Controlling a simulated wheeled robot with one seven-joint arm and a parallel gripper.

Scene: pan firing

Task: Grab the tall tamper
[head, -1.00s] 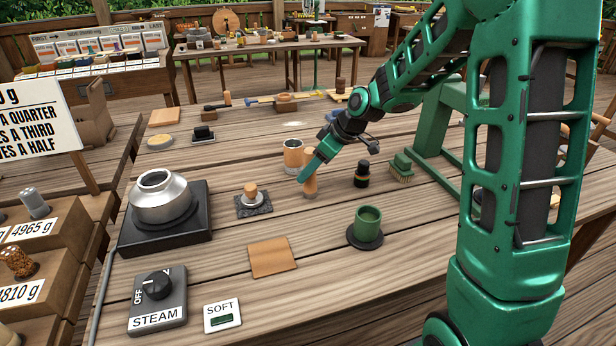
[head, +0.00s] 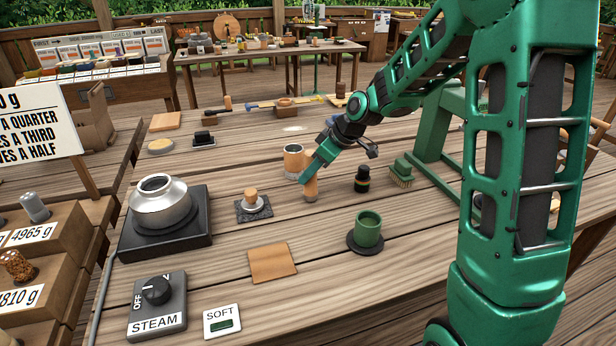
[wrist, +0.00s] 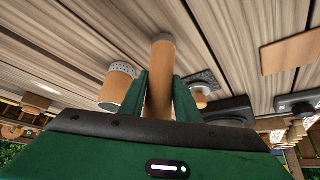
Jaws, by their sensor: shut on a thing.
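The tall tamper (head: 310,187) is a tan wooden cylinder with a paler lower end, standing close to upright on the table. My gripper (head: 311,170) comes down on it from the upper right and is shut on its upper part. In the wrist view the tamper (wrist: 161,75) lies between the two green fingers (wrist: 159,92). Its top end is hidden by the gripper. I cannot tell whether its base touches the table.
A wood-and-metal cup (head: 293,160) stands just behind the tamper. A short tamper (head: 251,200) on a dark mat is to the left, a black jar (head: 362,180) and a brush (head: 401,174) to the right. A green cup (head: 367,228) on a saucer and a tan square (head: 272,262) are in front.

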